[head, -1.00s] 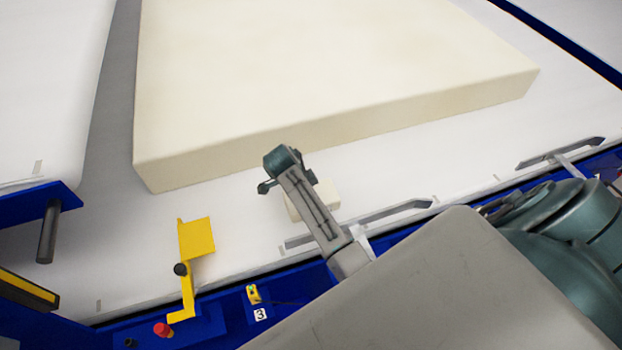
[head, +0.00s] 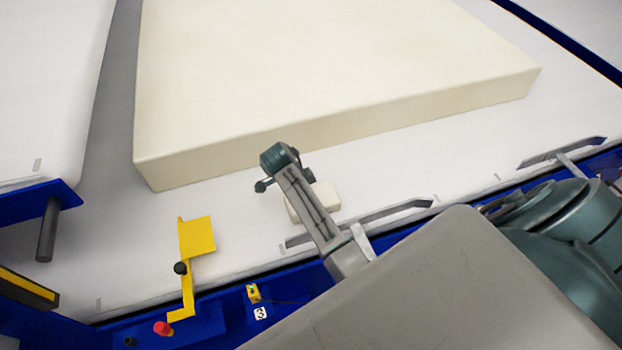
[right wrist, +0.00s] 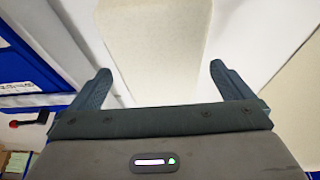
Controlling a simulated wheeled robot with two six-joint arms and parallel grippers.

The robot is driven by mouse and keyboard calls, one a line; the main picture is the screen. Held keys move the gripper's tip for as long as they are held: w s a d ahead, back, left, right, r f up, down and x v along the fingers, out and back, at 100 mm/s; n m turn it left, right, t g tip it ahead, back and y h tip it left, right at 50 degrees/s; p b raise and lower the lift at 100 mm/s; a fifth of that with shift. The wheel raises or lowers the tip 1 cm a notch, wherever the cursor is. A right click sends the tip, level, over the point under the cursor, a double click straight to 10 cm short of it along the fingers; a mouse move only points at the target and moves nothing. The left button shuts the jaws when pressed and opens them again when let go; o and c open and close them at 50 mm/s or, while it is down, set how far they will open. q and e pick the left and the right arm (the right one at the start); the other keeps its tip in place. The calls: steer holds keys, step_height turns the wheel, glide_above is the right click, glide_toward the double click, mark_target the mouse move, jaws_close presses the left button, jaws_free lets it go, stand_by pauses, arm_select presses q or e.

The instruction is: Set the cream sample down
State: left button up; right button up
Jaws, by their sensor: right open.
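The cream sample (head: 325,197) is a small pale block on the white belt (head: 400,165), just in front of the large cream foam slab (head: 330,75). My right arm partly hides it in the head view. In the right wrist view the sample (right wrist: 158,45) lies ahead of my right gripper (right wrist: 162,85), whose two fingers stand wide apart with free space on both sides of the block. My right gripper (head: 287,180) is open in the head view too, just above and beside the sample. My left gripper is not in view.
A metal guide rail (head: 375,217) runs along the belt's near edge, close to the sample. A yellow bracket (head: 196,240) and a red button (head: 163,328) are on the blue frame at the lower left. The belt between bracket and slab is clear.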

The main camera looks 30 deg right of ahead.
steer(key=b+v, duration=0.1)
steer(key=v, duration=0.3)
steer(key=shift+w+a+f, duration=0.1)
steer(key=shift+a, duration=0.05)
steer(key=p+v, duration=0.3)
steer(key=v, duration=0.3)
